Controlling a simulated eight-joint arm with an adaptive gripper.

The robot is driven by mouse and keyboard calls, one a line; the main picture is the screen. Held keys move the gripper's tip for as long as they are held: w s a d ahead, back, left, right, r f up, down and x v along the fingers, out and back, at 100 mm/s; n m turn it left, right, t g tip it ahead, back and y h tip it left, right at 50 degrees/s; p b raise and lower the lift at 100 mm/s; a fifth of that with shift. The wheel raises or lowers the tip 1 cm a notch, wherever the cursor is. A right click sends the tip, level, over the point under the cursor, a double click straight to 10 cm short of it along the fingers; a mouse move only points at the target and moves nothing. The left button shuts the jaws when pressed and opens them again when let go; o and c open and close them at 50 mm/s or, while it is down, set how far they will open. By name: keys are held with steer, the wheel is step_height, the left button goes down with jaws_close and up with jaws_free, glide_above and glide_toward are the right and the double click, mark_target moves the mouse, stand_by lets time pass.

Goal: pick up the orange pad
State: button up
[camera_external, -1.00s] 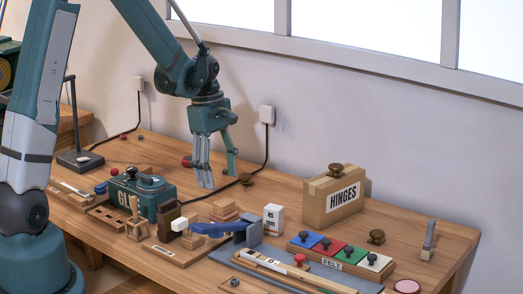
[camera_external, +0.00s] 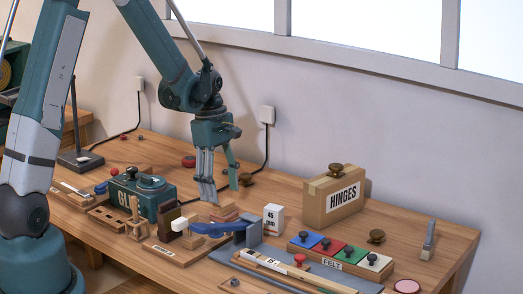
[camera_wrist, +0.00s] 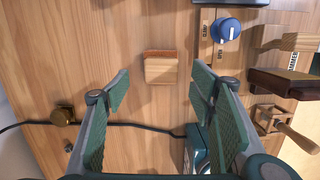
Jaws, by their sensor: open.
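A small stack of orange-brown and tan pads (camera_external: 226,213) sits on the table between the brown block and the white box. In the wrist view, a tan square block with a reddish-orange far edge (camera_wrist: 160,70) lies just ahead of the fingers, near the middle. I cannot tell for certain which layer is the orange pad. My gripper (camera_external: 219,191) points down above the table, just behind the stack in the external view. In the wrist view my gripper (camera_wrist: 160,92) is open, fingers wide apart and nothing between them.
The green glue box (camera_external: 150,197), white box (camera_external: 272,220) and HINGES carton (camera_external: 331,203) stand around. A dark cable (camera_wrist: 150,126) crosses the table. Bare wood lies left of the block in the wrist view.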

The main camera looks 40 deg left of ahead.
mark_target(223, 201)
steer(key=shift+f, duration=0.2)
steer(key=shift+s+d+f+b, duration=0.1)
steer(key=shift+d+f+b, duration=0.15)
steer(key=shift+f, duration=1)
steer(key=shift+d+f+b, duration=0.2)
steer(key=shift+d+f, duration=0.05)
steer(key=shift+f, duration=1)
steer(key=c, duration=1)
